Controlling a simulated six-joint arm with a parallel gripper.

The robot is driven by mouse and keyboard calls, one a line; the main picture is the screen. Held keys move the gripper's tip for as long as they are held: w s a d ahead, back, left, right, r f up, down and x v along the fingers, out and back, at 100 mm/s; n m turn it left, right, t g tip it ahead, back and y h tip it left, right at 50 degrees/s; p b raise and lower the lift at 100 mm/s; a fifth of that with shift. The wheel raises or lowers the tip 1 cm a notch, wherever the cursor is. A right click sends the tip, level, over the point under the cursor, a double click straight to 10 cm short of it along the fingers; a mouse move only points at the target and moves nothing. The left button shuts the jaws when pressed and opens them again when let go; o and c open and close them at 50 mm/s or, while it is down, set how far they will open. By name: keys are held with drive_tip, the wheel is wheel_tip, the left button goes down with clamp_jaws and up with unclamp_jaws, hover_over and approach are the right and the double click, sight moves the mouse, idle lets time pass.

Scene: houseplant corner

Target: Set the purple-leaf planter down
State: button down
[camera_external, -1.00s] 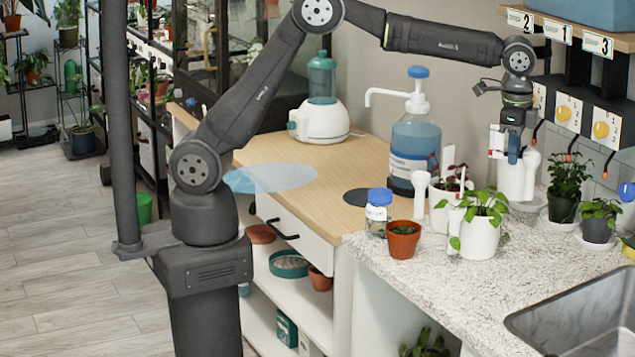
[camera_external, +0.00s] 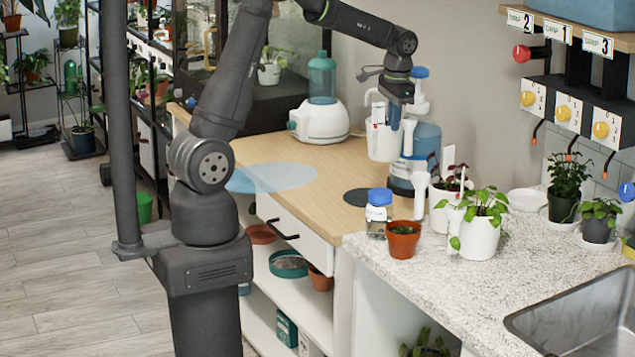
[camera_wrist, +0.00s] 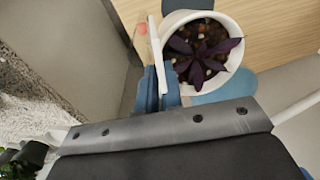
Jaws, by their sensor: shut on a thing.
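The purple-leaf planter (camera_external: 383,143) is a white pot held in the air by my gripper (camera_external: 397,118), in front of the blue pump bottle. In the wrist view its dark purple leaves and pebbly soil show inside the white rim (camera_wrist: 238,57). My gripper's jaws (camera_wrist: 157,90) are shut at the pot's near left side, where a white upright strip stands; the exact grip is partly hidden. The pot looks roughly upright. Below lies the wooden top with a dark round mat (camera_external: 357,197) and a pale blue disc (camera_external: 270,178).
The pump bottle (camera_external: 425,150) stands close behind the planter. A blue-lidded jar (camera_external: 377,212), a terracotta pot (camera_external: 403,240) and a leafy white pot (camera_external: 480,235) stand on the speckled counter. A white humidifier-like device (camera_external: 320,122) stands farther back. A white saucer (camera_external: 528,199) is empty.

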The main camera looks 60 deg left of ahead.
drive_tip(key=s+a+f+n, duration=0.2)
drive_tip(key=s+a, duration=0.4)
drive_tip(key=a, duration=0.3)
drive_tip(key=a+f, duration=1)
drive_tip(key=a, duration=0.1)
drive_tip(key=shift+w+a+f, duration=0.25)
drive_tip(key=shift+a+f, duration=0.1)
drive_tip(key=shift+a, duration=0.05)
drive_tip(key=c, duration=2)
unclamp_jaws()
drive_tip(key=shift+f, duration=0.15)
drive_tip(key=o, duration=0.4)
drive_tip(key=r, duration=0.8)
drive_tip(key=d+r, duration=0.1)
drive_tip(key=r, duration=0.3)
drive_tip(key=shift+w+d+r, duration=0.1)
drive_tip(key=shift+r, duration=0.05)
